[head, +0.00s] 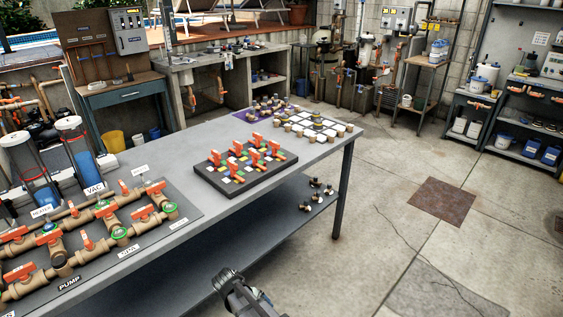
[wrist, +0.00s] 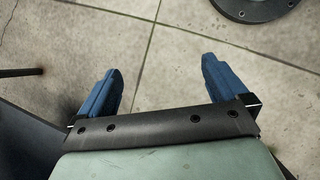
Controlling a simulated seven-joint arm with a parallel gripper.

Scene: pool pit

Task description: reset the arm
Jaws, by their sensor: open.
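My arm (head: 244,296) shows at the bottom of the head view, in front of the grey workbench (head: 322,162); the gripper's fingers cannot be made out there. In the wrist view my gripper (wrist: 162,88) is open, with two blue fingers wide apart. Nothing is between them. Below them is bare concrete floor (wrist: 177,55).
On the workbench lie a dark tray of orange-handled valves (head: 246,186), a board with white squares (head: 352,128) and a brown pipe assembly with orange handles (head: 118,232). Small fittings (head: 318,184) sit on its lower shelf. The floor to the right (head: 400,170) is largely clear.

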